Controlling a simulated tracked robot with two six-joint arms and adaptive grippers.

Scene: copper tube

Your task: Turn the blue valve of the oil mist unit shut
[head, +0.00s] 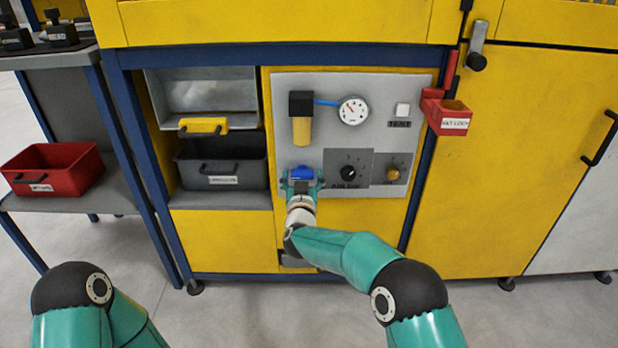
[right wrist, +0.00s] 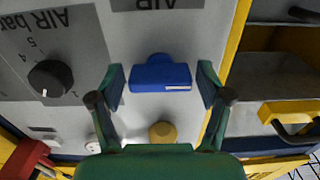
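The blue valve handle (head: 302,172) is on the grey panel (head: 375,88) of the yellow machine, below the black and amber filter unit (head: 302,118). It lies crosswise in the head view. In the right wrist view the blue handle (right wrist: 160,76) sits between the two fingertips, with a gap on each side. My right gripper (head: 302,187) is open around the handle and hides its lower part in the head view. It also shows in the right wrist view (right wrist: 160,86). My left gripper is out of view.
A black air knob (head: 347,172) and a brass knob (head: 393,173) sit to the valve's right. A gauge (head: 352,111) and a white test button (head: 402,109) are above. A dark drawer bin (head: 222,165) is on the left. A red lock box (head: 447,115) hangs on the right.

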